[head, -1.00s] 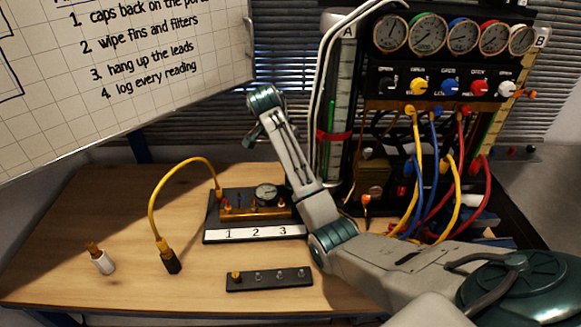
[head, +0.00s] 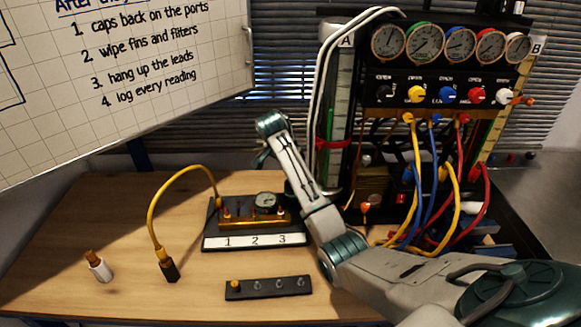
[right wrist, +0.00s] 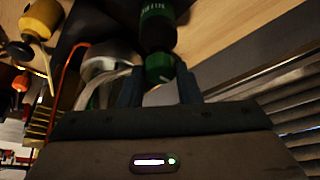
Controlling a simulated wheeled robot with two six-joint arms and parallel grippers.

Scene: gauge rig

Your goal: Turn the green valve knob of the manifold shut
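In the right wrist view a bright green knob (right wrist: 160,68) with a white line on it sits at the end of a dark green cylinder with white lettering (right wrist: 157,27). My right gripper (right wrist: 159,82) has one finger on each side of the knob, with narrow gaps that look clear; it appears open. In the head view my right arm reaches in from the right, and its gripper and the green knob are hidden. The gauge rig's panel (head: 440,90) shows black, yellow, blue, red and white knobs, none green. My left gripper is not in view.
A small block with a gauge (head: 265,202) stands on a base labelled 1 2 3, with a yellow lead (head: 170,195) attached. A black strip (head: 268,288) and a white-and-brown cap piece (head: 98,267) lie in front. Hoses (head: 430,190) hang at right.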

